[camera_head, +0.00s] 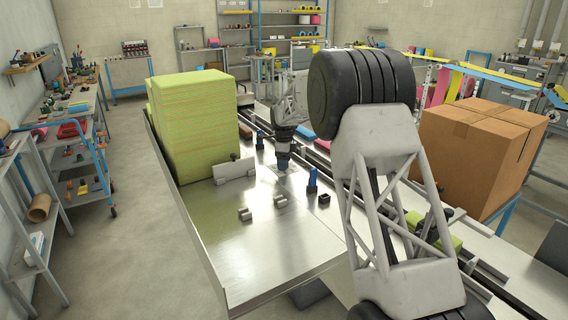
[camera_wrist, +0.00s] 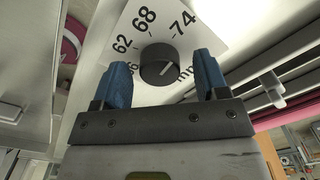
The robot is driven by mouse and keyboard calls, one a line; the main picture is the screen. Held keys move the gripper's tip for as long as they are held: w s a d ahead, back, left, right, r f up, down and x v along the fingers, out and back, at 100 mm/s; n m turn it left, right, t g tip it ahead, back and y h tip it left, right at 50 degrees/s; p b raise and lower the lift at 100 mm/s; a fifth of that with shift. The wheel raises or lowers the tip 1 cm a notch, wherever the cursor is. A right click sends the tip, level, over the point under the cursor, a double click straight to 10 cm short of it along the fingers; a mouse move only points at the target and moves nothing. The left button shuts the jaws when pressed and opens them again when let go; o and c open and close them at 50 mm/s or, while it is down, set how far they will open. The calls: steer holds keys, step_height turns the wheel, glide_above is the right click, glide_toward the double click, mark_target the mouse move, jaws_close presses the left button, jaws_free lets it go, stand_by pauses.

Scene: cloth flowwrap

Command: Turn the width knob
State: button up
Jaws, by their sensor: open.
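The width knob (camera_wrist: 160,64) is a round black dial in the wrist view. It sits on a white scale plate (camera_wrist: 146,20) marked 62, 68 and 74, with more print partly hidden behind the knob. A pale line shows on the knob's face. My gripper (camera_wrist: 163,62) has two blue fingers, spread apart, one to the left of the knob and one to the right. A gap shows between each finger and the knob, and nothing is held. In the head view the knob cannot be made out.
In the head view a stack of green patterned cloths (camera_head: 197,120) stands on the metal table (camera_head: 235,255). Small metal blocks (camera_head: 245,214) and a blue-topped part (camera_head: 312,180) stand on the table. A cardboard box (camera_head: 480,150) is at the right. The table's front is clear.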

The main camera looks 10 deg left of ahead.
steer(key=shift+f, duration=0.35)
steer(key=c, duration=0.9)
steer(key=shift+n, duration=0.3)
